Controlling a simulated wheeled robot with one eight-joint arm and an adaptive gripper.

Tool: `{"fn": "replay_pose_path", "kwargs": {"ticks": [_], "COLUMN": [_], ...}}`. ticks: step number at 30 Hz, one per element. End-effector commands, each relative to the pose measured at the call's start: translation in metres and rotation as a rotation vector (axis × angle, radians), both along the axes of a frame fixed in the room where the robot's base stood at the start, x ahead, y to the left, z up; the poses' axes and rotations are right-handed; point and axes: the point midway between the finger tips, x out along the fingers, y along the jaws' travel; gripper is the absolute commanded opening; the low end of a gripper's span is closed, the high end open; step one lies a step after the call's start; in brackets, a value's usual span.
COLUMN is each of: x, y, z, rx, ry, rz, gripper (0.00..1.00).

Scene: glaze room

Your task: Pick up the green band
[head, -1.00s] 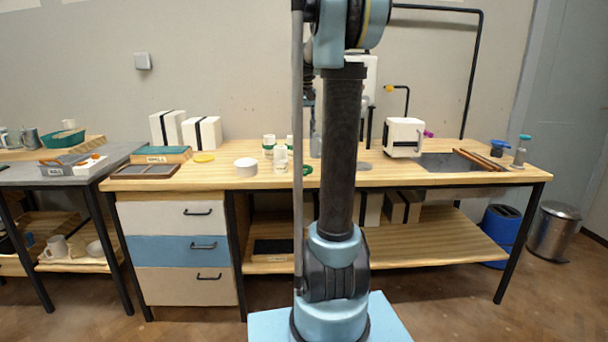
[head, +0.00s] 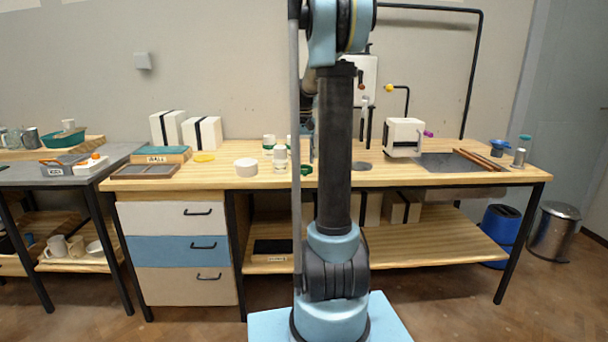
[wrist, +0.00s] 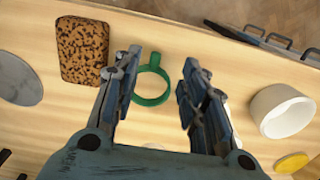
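The green band (wrist: 150,101) is a flat ring with a short tab, lying on the pale wood worktop in the wrist view. In the head view the green band (head: 307,170) shows at the bench's front, just left of my arm. My gripper (wrist: 160,62) is open and empty above the bench. Its fingers appear on either side of the ring in the picture, with the left finger overlapping the ring's left edge. I cannot tell the remaining height. In the head view my arm mostly hides my gripper.
In the wrist view, a speckled brown block (wrist: 83,50) and a grey disc (wrist: 18,80) lie left; a white round container (wrist: 282,112) and yellow disc (wrist: 292,162) lie right. Small white jars (head: 280,158) stand near the band. A white boxy device (head: 404,137) stands farther right.

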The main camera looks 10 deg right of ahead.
Motion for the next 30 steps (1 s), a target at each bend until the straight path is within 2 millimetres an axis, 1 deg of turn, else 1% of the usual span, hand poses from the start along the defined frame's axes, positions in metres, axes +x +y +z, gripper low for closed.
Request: {"fn": "replay_pose_path", "kwargs": {"ticks": [1, 8, 15, 18, 21, 27, 28, 29, 30], "x": [0.000, 0.001, 0.004, 0.004, 0.004, 0.004, 0.004, 0.004, 0.004], "y": [0.000, -0.001, -0.007, -0.006, -0.006, -0.006, -0.006, -0.006, -0.006], "z": [-0.005, -0.017, -0.049, -0.058, -0.062, -0.063, -0.063, -0.063, -0.063], "rx": [0.000, 0.000, 0.000, 0.000, 0.000, 0.000, 0.000, 0.000, 0.000], "ry": [0.000, 0.000, 0.000, 0.000, 0.000, 0.000, 0.000, 0.000, 0.000], "rz": [0.000, 0.000, 0.000, 0.000, 0.000, 0.000, 0.000, 0.000, 0.000], "gripper": [0.39, 0.39, 0.39, 0.39, 0.39, 0.39, 0.37, 0.30, 0.21]}}
